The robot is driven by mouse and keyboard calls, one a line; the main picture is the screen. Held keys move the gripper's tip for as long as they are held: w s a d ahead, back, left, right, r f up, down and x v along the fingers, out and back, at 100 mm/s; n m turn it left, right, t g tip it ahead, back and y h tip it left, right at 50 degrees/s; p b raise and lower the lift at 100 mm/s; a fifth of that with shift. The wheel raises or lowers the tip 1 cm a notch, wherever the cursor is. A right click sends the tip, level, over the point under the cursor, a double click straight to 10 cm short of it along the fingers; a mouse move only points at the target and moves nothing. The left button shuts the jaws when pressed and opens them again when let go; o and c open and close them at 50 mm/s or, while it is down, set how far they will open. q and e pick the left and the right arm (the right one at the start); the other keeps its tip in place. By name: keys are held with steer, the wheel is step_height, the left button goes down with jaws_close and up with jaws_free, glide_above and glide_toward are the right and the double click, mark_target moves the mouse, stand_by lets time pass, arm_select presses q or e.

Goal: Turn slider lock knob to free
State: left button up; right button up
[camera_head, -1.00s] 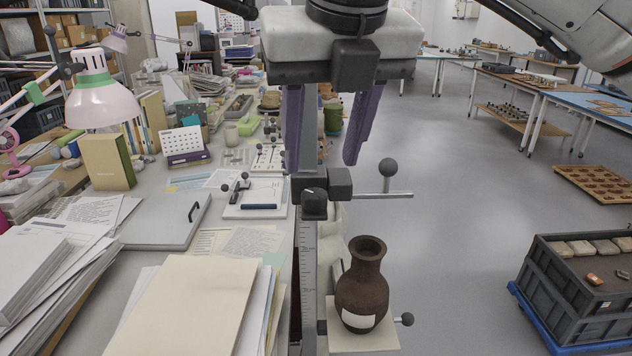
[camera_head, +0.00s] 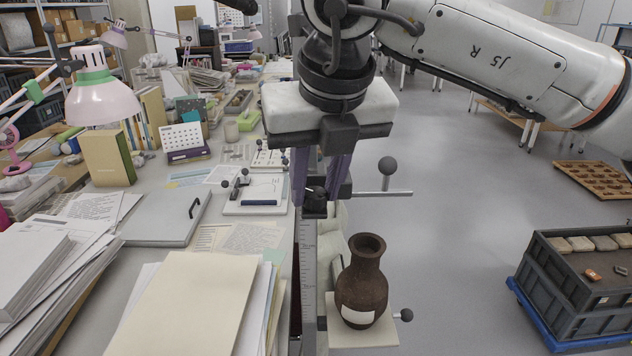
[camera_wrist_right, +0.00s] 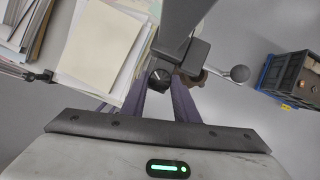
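The dark slider lock knob (camera_head: 315,203) sits on the front of the slider on the upright post with a ruler scale (camera_head: 307,255). A rod with a dark ball handle (camera_head: 389,166) sticks out to the right of the slider. My right gripper (camera_head: 318,190) comes from above, with its purple fingers apart on either side of the knob. In the right wrist view the knob (camera_wrist_right: 160,79) shows at the fingertips, between them. Contact between fingers and knob cannot be told. The gripper partly hides the slider block. My left gripper is not in view.
A brown vase (camera_head: 362,282) stands on a small platform (camera_head: 365,337) low on the post's right. A cluttered table with papers (camera_head: 180,305) lies close on the left. A grey crate (camera_head: 570,290) stands at right; open floor lies between.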

steer(key=shift+n, duration=0.3)
steer(key=shift+c, duration=0.3)
steer(key=shift+f+n+y+b, duration=0.1)
steer(key=shift+n+y+b, duration=0.2)
steer(key=shift+n+b, duration=0.15)
steer(key=shift+d+n, duration=0.1)
steer(key=shift+n, duration=0.65)
steer(key=shift+w+n+g+y, duration=0.1)
steer(key=shift+n+g+y, duration=0.45)
steer(key=shift+n, duration=0.55)
steer(key=shift+d+n+g+y, duration=0.1)
steer(key=shift+n+g+y, duration=0.2)
steer(key=shift+n, duration=0.8)
steer(key=o, duration=1.1)
steer(key=shift+c, duration=0.2)
steer(key=shift+w+r, duration=0.1)
steer(key=shift+r, duration=0.1)
